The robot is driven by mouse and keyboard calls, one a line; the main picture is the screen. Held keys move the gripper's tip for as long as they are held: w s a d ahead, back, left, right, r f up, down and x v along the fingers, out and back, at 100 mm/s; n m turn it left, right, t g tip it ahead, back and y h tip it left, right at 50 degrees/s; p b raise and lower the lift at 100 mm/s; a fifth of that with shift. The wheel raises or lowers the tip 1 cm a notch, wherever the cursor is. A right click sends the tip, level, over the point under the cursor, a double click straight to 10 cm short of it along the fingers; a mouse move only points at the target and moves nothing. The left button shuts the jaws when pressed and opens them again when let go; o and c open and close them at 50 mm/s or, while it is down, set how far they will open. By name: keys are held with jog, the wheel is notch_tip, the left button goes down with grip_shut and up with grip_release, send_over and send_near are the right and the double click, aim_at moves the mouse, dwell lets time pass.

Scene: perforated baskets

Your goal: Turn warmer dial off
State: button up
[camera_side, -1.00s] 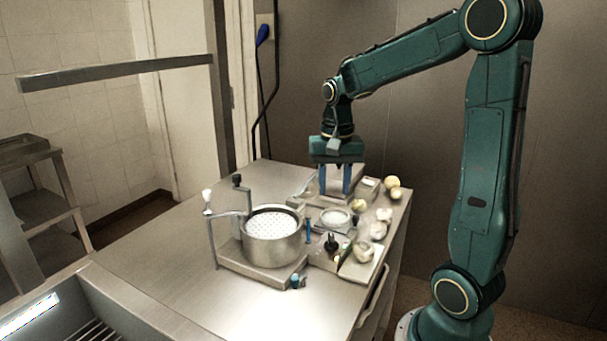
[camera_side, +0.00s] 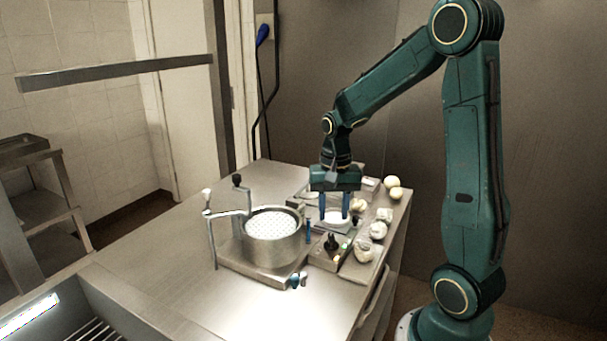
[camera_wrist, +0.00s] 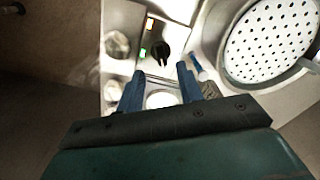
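The black warmer dial (camera_side: 332,242) stands on a small metal control box (camera_side: 322,257) to the right of the perforated basket. In the wrist view the dial (camera_wrist: 161,50) lies just ahead of my fingertips, with a lit green spot (camera_wrist: 143,54) beside it. My gripper (camera_side: 334,219) points down with its two blue fingers apart and nothing visible between them. It hovers over a small white round dish, a little behind the dial. In the wrist view my gripper (camera_wrist: 160,72) frames the dish (camera_wrist: 161,99) between its fingers. The dial's exact pointing direction is too small to tell.
A steel pot with a perforated basket (camera_side: 272,224) stands left of the control box, with an upright crank handle (camera_side: 211,228) beside it. Several pale lumps (camera_side: 364,249) lie on a board along the right edge. The table front left is clear.

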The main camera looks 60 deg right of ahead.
aim_at(332, 239)
notch_tip(332, 239, down, 7)
jog(key=shift+f, duration=0.15)
dwell(0.4)
grip_shut()
